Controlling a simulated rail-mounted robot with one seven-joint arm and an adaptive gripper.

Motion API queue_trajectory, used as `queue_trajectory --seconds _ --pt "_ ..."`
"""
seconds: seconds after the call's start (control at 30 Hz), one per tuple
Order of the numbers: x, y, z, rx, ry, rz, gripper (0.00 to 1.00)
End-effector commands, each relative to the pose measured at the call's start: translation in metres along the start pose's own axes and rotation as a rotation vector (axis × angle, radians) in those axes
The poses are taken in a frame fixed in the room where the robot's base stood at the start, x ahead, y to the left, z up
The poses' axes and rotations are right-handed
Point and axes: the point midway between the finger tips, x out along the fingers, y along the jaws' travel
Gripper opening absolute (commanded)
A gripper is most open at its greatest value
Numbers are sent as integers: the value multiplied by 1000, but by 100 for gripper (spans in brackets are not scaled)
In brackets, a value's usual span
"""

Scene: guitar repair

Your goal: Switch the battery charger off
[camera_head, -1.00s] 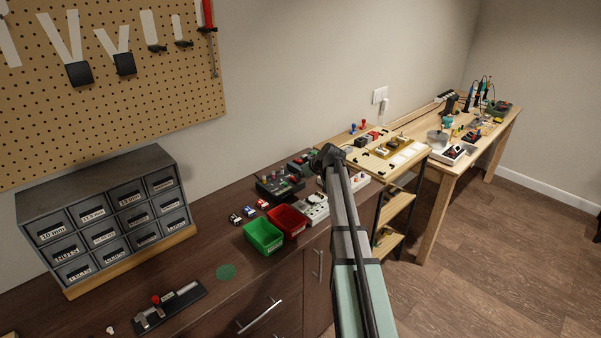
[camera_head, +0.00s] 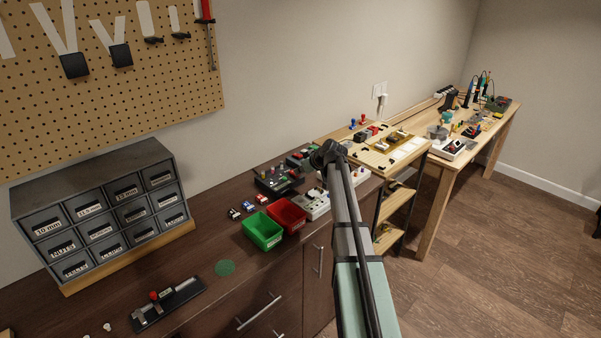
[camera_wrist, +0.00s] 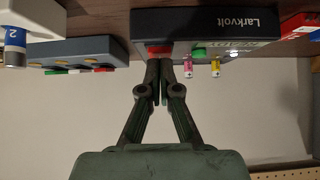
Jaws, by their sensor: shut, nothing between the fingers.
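The battery charger is a dark box (camera_wrist: 205,24) marked "Larkvolt", seen upside down at the top of the wrist view. Pink and yellow cells (camera_wrist: 214,66) stick out from it, beside a green part (camera_wrist: 198,52). A red switch-like part (camera_wrist: 159,50) is on its face. My gripper (camera_wrist: 159,68) is shut and empty, its fingertips right at the red part; I cannot tell whether they touch it. The fingertips partly cover the red part. In the head view a dark box (camera_head: 278,184), probably the charger, sits on the brown bench left of my gripper (camera_head: 322,158).
Green (camera_head: 263,231) and red (camera_head: 289,214) bins stand in front in the head view. A drawer cabinet (camera_head: 105,213) is at left. A wooden stand (camera_head: 365,158) is at right.

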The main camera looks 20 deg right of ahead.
Motion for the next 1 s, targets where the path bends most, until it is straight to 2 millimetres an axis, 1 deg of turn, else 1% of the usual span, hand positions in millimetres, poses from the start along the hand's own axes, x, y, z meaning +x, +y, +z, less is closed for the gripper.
queue_trajectory --seconds 0.23,0.67,0.77,0.87,1.0 --pt "-7 0 -8 -1 1 1 0" --pt "-10 0 -10 -1 1 1 0" --pt "-14 0 -15 -1 1 1 0" --pt "-24 -1 -23 -3 1 0 0" --pt "-44 -3 -38 -4 2 0 0"
